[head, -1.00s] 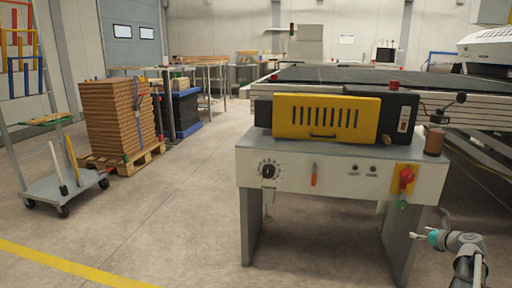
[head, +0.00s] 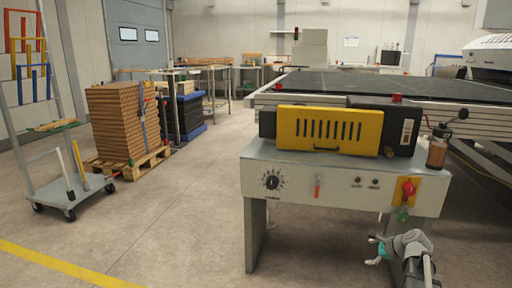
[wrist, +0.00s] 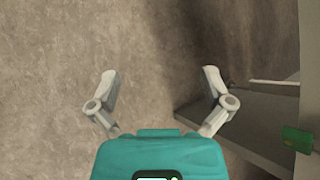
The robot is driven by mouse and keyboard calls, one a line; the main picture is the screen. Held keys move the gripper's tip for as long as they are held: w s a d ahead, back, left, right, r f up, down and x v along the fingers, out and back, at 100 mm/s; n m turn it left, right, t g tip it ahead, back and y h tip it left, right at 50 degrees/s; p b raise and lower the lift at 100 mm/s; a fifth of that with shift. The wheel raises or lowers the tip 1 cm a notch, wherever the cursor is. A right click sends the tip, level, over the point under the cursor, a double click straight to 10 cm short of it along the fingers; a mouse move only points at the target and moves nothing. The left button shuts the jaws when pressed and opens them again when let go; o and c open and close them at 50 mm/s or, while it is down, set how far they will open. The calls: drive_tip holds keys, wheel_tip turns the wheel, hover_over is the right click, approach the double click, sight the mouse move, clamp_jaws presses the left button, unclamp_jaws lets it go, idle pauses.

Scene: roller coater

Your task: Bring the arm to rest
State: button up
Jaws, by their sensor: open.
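My gripper (head: 373,250) is low at the right in the head view, beside the right leg of the roller coater (head: 300,172). In the wrist view my gripper (wrist: 160,77) has its two grey fingers spread wide, with nothing between them. Beyond the fingers is bare concrete floor (wrist: 150,40). My arm comes in from the bottom right corner and is bent.
The coater's front has a red knob on a yellow plate (head: 407,189) above my arm. A cup of brown liquid (head: 437,152) stands at its right end. A trolley (head: 70,190) and a stack of brown boards (head: 118,122) stand left. Floor between is clear.

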drive_tip(key=s+a+r+n+g+h+p, duration=0.3)
drive_tip(key=s+a+n+g+p, duration=0.15)
drive_tip(key=s+a+n, duration=0.65)
drive_tip(key=s+a+r+n+g+h+p, duration=0.25)
drive_tip(key=s+a+n+p, duration=0.4)
drive_tip(key=a+n, duration=0.5)
wheel_tip(320, 180, up, 38)
drive_tip(key=a+m+p, duration=0.1)
drive_tip(key=p, duration=3.6)
drive_tip(key=shift+g, duration=0.4)
drive_tip(key=shift+s, duration=0.1)
